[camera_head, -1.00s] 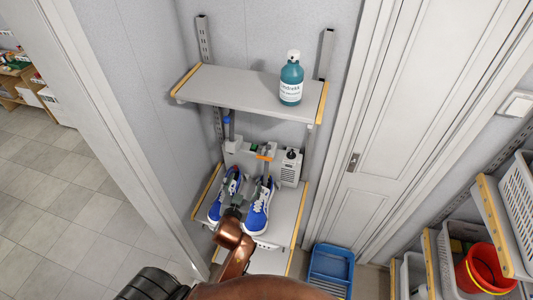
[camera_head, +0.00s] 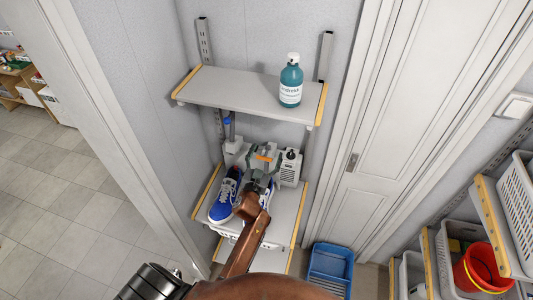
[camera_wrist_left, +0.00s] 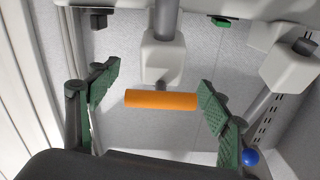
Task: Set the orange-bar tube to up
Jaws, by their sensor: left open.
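The orange bar (camera_head: 264,158) is on the small white fixture on the middle shelf. In the left wrist view the orange bar (camera_wrist_left: 160,99) lies crosswise at the end of a short grey stub below a white block (camera_wrist_left: 163,55). A grey tube (camera_wrist_left: 168,18) runs into that block from the top of the picture. My left gripper (camera_head: 262,170) is at the bar. Its green-padded fingers (camera_wrist_left: 158,88) stand open, one on each side of the bar's ends, with a gap visible at both. My right gripper is not in view.
Blue shoes (camera_head: 223,200) stand on the middle shelf below the fixture; my arm covers most of the right one. A blue-knobbed tube (camera_head: 228,122) is left of the bar, a white box (camera_head: 291,168) right. A teal bottle (camera_head: 291,82) stands on the upper shelf (camera_head: 225,92).

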